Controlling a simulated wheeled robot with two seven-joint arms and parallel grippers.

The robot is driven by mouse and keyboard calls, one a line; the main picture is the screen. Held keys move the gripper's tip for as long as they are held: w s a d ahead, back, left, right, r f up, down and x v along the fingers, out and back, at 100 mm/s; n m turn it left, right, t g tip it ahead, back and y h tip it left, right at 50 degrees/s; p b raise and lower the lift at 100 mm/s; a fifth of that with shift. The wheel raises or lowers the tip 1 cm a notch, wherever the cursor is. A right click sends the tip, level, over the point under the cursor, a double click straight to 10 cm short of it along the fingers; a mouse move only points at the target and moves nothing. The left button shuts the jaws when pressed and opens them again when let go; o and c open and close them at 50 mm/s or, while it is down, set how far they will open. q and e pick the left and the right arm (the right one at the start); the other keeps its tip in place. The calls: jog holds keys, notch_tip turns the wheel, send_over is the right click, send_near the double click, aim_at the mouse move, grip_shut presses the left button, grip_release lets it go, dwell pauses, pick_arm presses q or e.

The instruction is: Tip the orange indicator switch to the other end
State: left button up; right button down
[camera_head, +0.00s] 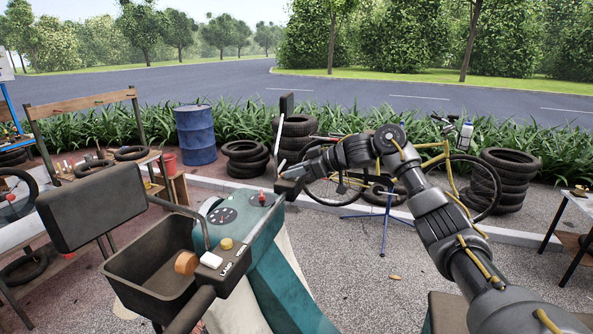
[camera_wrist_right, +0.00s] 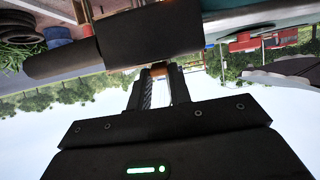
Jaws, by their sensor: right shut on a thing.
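A small orange piece (camera_wrist_right: 159,69) shows between the fingertips of my right gripper (camera_wrist_right: 161,80) in the wrist view. It appears to be the orange indicator switch, mostly hidden by the fingers. In the head view my right gripper (camera_head: 285,187) is at the right side of the cart's teal control panel (camera_head: 262,232), and its fingers hide what they hold. The jaws are shut on that orange piece. I cannot tell which way the switch leans. My left gripper is not in view.
A bicycle (camera_head: 447,165) stands behind my arm.

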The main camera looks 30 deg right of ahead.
jog(key=c, duration=1.6)
grip_release()
jog(key=shift+c, duration=0.2)
jog(key=o, duration=0.4)
jog(key=shift+w+a, duration=0.2)
jog(key=shift+c, duration=0.2)
jog(key=shift+s+d+r, duration=0.1)
jog(key=shift+s+d, duration=0.2)
jog(key=shift+d, duration=0.1)
jog(key=b+v, duration=0.4)
jog(key=v, duration=0.6)
jog(key=shift+a, duration=0.1)
